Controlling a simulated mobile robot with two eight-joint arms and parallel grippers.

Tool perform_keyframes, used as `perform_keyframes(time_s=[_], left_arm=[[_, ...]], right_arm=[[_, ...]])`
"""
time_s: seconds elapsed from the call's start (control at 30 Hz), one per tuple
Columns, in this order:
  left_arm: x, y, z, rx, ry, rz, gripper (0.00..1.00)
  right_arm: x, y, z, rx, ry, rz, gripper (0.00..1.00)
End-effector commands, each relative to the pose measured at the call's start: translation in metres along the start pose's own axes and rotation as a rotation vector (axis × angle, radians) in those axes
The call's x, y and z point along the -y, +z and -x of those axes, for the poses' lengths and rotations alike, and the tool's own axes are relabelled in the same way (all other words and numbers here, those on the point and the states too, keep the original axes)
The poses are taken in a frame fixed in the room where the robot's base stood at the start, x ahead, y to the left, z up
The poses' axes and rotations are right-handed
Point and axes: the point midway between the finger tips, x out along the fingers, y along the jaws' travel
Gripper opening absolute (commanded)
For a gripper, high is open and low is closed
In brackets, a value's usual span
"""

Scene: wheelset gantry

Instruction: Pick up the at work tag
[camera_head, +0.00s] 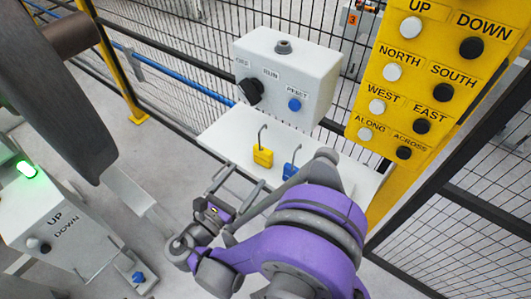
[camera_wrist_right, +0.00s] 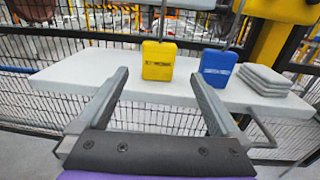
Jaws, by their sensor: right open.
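A yellow tag (camera_head: 263,157) with a grey hook stands on a white shelf (camera_head: 225,140). In the right wrist view the yellow tag (camera_wrist_right: 158,60) shows dark lettering, too blurred to read surely. A blue tag (camera_head: 290,170) with a hook stands to its right, and it also shows in the wrist view (camera_wrist_right: 216,67). My right gripper (camera_head: 242,176) is open and empty, short of the shelf's front edge. In the wrist view its fingers (camera_wrist_right: 158,76) point towards the shelf, with the yellow tag beyond and between them. My left gripper is out of view.
A white control box (camera_head: 290,75) with a dark knob and blue button is behind the shelf. A yellow button panel (camera_head: 430,70) stands at right. Grey stacked plates (camera_wrist_right: 265,80) lie right of the blue tag. Mesh fencing (camera_head: 470,215) borders the area.

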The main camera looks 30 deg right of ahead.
Motion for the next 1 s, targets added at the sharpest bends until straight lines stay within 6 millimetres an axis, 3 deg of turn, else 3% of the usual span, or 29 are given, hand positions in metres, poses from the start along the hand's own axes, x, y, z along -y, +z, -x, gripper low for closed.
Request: perform_keyframes(time_s=[0.2,0.43,0.7,1.0], left_arm=[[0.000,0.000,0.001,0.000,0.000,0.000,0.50],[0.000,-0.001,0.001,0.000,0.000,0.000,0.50],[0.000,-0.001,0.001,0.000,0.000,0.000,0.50],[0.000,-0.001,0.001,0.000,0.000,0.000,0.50]], right_arm=[[0.001,0.002,-0.036,0.000,-0.005,0.000,1.00],[0.000,0.003,-0.054,-0.001,-0.004,-0.002,1.00],[-0.003,0.005,-0.092,-0.002,-0.004,-0.002,1.00],[-0.004,0.005,-0.097,-0.002,-0.001,-0.002,1.00]])
